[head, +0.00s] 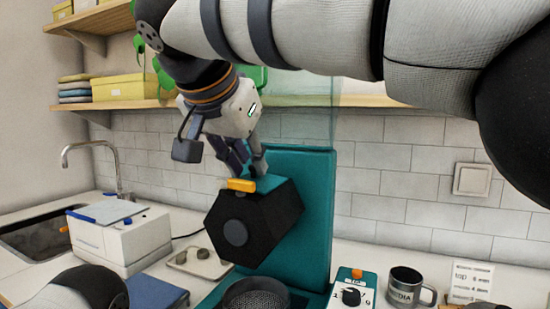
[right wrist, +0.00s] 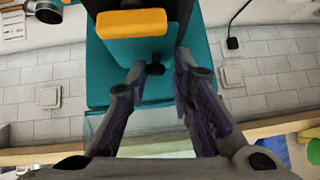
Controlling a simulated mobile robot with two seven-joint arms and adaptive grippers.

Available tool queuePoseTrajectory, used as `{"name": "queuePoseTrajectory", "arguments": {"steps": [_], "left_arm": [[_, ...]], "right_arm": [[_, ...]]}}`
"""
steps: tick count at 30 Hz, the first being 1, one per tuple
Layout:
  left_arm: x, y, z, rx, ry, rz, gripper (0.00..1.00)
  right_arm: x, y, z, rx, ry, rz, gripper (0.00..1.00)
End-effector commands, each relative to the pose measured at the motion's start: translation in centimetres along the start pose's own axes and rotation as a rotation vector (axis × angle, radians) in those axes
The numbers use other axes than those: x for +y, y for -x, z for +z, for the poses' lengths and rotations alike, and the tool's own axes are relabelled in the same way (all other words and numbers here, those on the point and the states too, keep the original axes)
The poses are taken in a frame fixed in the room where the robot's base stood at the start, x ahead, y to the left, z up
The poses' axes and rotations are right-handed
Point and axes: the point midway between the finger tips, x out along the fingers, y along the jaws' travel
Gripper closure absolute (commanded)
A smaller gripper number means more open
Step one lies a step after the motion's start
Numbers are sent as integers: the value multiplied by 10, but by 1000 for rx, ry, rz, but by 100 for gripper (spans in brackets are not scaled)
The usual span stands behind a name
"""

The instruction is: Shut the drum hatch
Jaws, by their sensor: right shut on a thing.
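The drum is a black six-sided body (head: 255,225) with a round grey hub, mounted in front of a tall teal panel (head: 318,200). Its hatch is a teal plate (head: 272,183) at the drum's upper side, beside an orange block (head: 242,185). The right wrist view shows the hatch plate (right wrist: 140,49), the orange block (right wrist: 132,22) and a small black knob (right wrist: 155,68). My right gripper (head: 248,170) is above the drum, its fingers (right wrist: 158,74) shut on the knob. I cannot tell whether a gap remains under the hatch. My left gripper is out of view.
A dark mesh bowl (head: 256,296) sits below the drum. A teal dial box (head: 352,290) and a steel mug (head: 405,288) stand to the right. A white box machine (head: 120,240) and a sink are left. A shelf (head: 120,104) runs behind my right arm.

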Motion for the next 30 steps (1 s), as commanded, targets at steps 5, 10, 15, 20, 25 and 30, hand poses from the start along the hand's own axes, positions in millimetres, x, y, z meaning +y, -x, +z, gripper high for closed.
{"name": "queuePoseTrajectory", "arguments": {"steps": [5, 10, 15, 20, 25, 30], "left_arm": [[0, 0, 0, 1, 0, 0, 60], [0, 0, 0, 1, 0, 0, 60], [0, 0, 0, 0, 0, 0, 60], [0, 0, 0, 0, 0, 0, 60], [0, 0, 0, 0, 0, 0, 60], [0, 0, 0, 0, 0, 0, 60]], "right_arm": [[2, 1, -5, 11, -4, 2, 100], [2, 0, -4, 8, -4, 1, 65], [1, 0, -2, 5, -2, 1, 65], [0, 0, -1, 3, -1, 0, 65], [3, 2, -4, 4, -32, -32, 65], [12, 7, -9, 4, -156, -157, 65]]}}
